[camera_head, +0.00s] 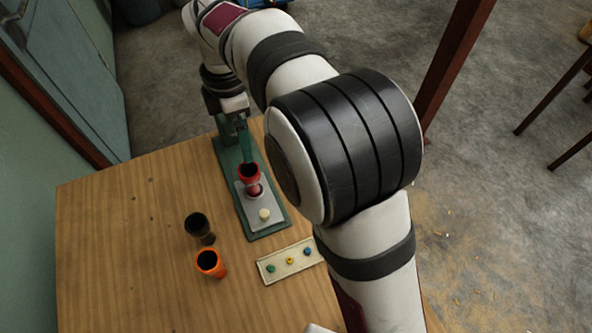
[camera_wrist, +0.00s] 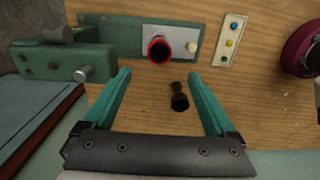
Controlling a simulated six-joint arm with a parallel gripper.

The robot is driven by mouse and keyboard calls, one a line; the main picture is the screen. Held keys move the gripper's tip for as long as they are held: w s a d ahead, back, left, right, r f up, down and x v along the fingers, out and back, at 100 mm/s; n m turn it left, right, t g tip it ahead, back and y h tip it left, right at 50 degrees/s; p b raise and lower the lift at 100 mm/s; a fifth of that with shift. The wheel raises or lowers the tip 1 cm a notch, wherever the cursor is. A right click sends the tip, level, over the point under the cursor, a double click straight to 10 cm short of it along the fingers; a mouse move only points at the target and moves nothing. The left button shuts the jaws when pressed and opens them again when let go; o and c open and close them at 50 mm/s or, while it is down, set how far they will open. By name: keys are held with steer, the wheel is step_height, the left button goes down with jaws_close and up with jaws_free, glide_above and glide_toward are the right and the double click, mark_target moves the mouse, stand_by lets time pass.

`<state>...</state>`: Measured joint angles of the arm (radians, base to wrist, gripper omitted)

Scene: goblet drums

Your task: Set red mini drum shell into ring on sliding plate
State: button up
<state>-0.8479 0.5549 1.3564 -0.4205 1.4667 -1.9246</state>
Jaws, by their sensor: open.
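The red mini drum shell (camera_head: 249,173) stands mouth up on the pale sliding plate (camera_head: 243,209) of the green fixture. In the wrist view the red rim and dark inside of the shell (camera_wrist: 158,50) show above and beyond my fingertips. Its foot is at a dark and red ring-like spot; I cannot tell whether it is fully seated. A cream knob (camera_head: 264,214) stands on the plate. My gripper (camera_head: 244,146) is just behind the shell in the head view. In the wrist view its teal fingers (camera_wrist: 156,75) are wide apart with nothing between the tips.
A black drum shell (camera_head: 197,226) and an orange one (camera_head: 210,263) stand on the wooden table left of the fixture. A button strip (camera_head: 290,261) lies in front of it. A green clamp block (camera_wrist: 75,60) and a maroon round object (camera_wrist: 299,52) flank the wrist view. The table's left side is clear.

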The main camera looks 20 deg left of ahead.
steer(key=s+d+r+m, duration=0.1)
steer(key=d+r+m, duration=0.2)
steer(key=d+m, duration=0.5)
steer(key=s+d+r+m, duration=0.1)
steer(key=d+r+m, duration=0.1)
steer(key=d+m, duration=0.65)
steer(key=s+d+f+m+y, duration=0.1)
steer(key=s+d+f+m, duration=0.3)
steer(key=s+d+m, duration=1)
steer(key=shift+s+d+m+y, duration=0.15)
steer(key=shift+s+m+y, duration=0.25)
steer(key=shift+s+m, duration=0.45)
